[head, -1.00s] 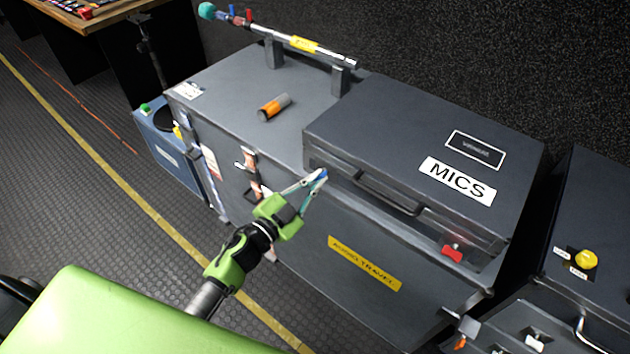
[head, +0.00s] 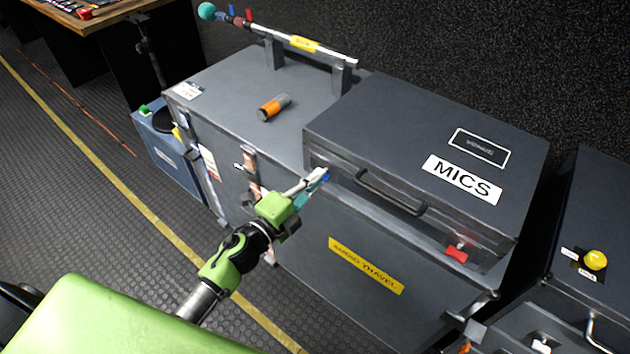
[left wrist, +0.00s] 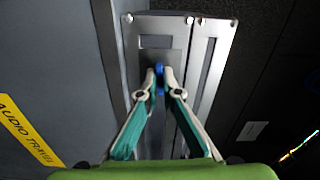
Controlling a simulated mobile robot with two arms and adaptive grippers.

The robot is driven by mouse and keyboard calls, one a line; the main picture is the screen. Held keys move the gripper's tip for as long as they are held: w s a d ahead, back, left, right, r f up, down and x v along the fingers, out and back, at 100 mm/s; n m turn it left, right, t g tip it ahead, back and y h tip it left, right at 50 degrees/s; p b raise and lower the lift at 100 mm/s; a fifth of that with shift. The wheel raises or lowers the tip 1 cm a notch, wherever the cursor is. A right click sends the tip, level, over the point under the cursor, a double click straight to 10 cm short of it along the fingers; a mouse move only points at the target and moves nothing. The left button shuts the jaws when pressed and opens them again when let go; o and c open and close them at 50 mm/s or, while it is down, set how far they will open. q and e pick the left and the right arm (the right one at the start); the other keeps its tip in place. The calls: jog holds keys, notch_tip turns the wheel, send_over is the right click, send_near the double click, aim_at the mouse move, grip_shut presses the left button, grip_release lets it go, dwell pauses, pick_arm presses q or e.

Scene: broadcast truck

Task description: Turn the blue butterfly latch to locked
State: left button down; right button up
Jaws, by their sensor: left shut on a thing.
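The blue butterfly latch (head: 326,176) is on the front left of the MICS case (head: 395,125), and only a small part of it shows in the head view. In the left wrist view the blue latch (left wrist: 159,70) shows between the fingertips. My left gripper (head: 320,176) is shut on it; in the wrist view the fingertips (left wrist: 160,78) press from both sides. The fingers hide most of the latch, so I cannot tell how it is turned. My right gripper is not in view.
A red latch (head: 457,254) is on the same case's front right, with a handle (head: 390,193) between. The case stands on a large grey trunk (head: 330,225). An orange-grey cylinder (head: 274,107) lies on the trunk top. A case with a yellow knob (head: 596,260) stands at right.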

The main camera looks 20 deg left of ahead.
pick_arm(q)
jog(key=shift+w+d+r+m, duration=0.15)
jog(key=shift+r+m, duration=0.2)
jog(key=shift+m, duration=0.35)
jog(key=c, duration=2.2)
grip_release()
jog(key=shift+c, duration=0.2)
jog(key=shift+f, duration=0.15)
jog(key=v, duration=1.2)
jog(key=shift+f, duration=0.15)
